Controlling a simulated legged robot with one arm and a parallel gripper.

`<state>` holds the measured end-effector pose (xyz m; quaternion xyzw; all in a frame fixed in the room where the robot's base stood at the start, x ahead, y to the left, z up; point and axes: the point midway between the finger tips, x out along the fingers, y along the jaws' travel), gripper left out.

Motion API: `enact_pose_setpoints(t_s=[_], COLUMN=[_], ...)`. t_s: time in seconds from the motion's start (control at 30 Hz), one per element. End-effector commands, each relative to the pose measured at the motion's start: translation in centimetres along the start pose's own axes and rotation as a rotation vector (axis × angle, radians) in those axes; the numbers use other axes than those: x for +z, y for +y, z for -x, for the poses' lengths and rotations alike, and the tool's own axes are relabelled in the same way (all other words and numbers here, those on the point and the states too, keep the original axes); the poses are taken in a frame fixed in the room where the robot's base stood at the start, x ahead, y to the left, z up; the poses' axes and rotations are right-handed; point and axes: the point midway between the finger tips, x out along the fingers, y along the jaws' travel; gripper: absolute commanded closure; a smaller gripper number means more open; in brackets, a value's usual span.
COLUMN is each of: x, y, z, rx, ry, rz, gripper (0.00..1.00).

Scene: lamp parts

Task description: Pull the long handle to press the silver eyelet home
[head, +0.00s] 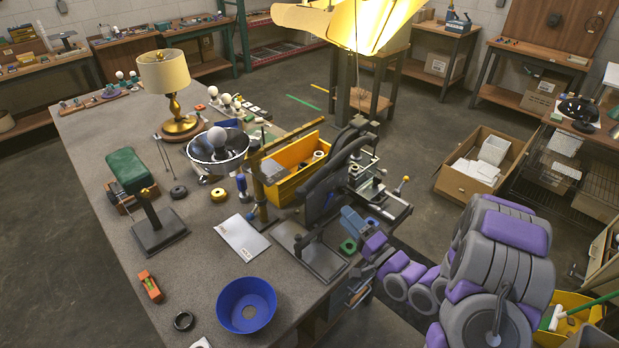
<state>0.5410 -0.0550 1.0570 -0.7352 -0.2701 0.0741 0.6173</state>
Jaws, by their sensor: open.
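A dark press-like tool (318,192) stands near the right edge of the workbench, above a grey base plate (322,262). A long black bar (345,150) slants up to the right on it, and I take this as the long handle. The silver eyelet is too small or hidden to make out. My grey and purple arm reaches in from the lower right. My gripper (370,246) is at its far end by the bench edge, below and right of the press. It is open, with its fingers hard to make out, and apart from the bar.
On the workbench (95,130), a yellow bin (300,182) stands behind the press, a silver machine (368,180) to its right. A white sheet (240,237), a blue bowl (222,308) and a post on a dark base (158,238) lie left. A lit lamp shade (350,22) hangs above.

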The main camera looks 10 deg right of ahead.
Motion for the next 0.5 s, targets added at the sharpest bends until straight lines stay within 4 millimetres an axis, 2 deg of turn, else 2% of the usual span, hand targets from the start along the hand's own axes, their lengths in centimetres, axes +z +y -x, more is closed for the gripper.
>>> enact_pose_setpoints(t_s=[0.17,0.5], x=[0.1,0.1], y=[-0.1,-0.1], z=[-1.3,-6.1], rx=[-0.007,-0.007], ry=[-0.001,-0.001], rz=[-0.002,-0.003], gripper=[0.44,0.44])
